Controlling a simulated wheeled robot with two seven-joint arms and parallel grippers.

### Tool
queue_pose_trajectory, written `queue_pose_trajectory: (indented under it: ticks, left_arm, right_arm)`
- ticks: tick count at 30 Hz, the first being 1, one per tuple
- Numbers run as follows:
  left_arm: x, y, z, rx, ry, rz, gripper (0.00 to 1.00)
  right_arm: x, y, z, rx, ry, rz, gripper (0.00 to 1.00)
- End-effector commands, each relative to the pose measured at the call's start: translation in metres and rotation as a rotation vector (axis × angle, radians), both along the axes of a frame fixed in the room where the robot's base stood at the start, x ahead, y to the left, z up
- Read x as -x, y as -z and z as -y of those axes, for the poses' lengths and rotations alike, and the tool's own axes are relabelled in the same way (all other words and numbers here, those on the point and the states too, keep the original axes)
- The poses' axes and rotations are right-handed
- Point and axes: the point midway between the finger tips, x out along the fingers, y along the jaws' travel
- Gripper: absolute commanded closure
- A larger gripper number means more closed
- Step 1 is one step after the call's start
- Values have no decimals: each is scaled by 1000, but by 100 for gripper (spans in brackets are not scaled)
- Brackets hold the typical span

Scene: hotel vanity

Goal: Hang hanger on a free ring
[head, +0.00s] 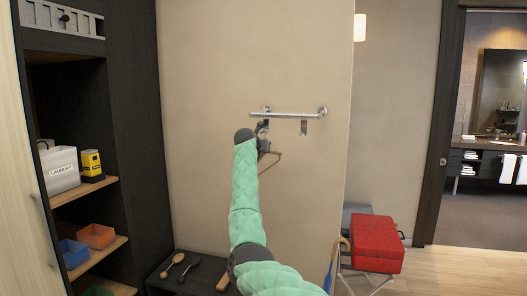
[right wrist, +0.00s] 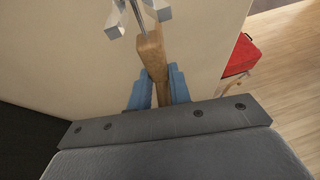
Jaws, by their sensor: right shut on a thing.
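A wooden hanger (head: 273,158) is held up against the wall below a metal rail. In the right wrist view its wooden neck (right wrist: 152,52) sits between the blue fingers of my right gripper (right wrist: 159,88), which is shut on it. Its thin metal stem points up between two grey metal pieces at the top edge. The hook's tip is out of that view, so I cannot tell whether it is through a ring. The rail (head: 288,114) has a hanging metal ring piece (head: 304,128) to the right of my gripper; another is partly hidden by it. My left gripper is not in view.
Open shelves on the left hold a laundry box (head: 58,170), a yellow item (head: 91,163) and bins. Brushes lie on a low dark bench (head: 160,283). A red case (head: 376,243) stands on a rack at right. The wall around the rail is clear.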

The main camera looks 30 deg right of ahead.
Motion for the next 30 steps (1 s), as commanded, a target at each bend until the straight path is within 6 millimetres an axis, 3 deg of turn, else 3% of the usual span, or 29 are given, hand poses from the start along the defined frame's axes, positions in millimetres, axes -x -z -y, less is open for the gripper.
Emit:
queue_pose_trajectory:
  ticks: [12,13,16,17,26,30]
  left_arm:
    - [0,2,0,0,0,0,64]
    - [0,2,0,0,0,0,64]
    - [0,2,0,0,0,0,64]
    - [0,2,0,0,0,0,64]
    - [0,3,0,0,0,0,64]
    - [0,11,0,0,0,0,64]
  right_arm:
    - [0,1,0,1,0,1,100]
    - [0,1,0,1,0,1,77]
    - [0,1,0,1,0,1,57]
    - [0,1,0,1,0,1,55]
    - [0,2,-2,0,0,0,55]
    - [5,-1,-12,0,-1,3,55]
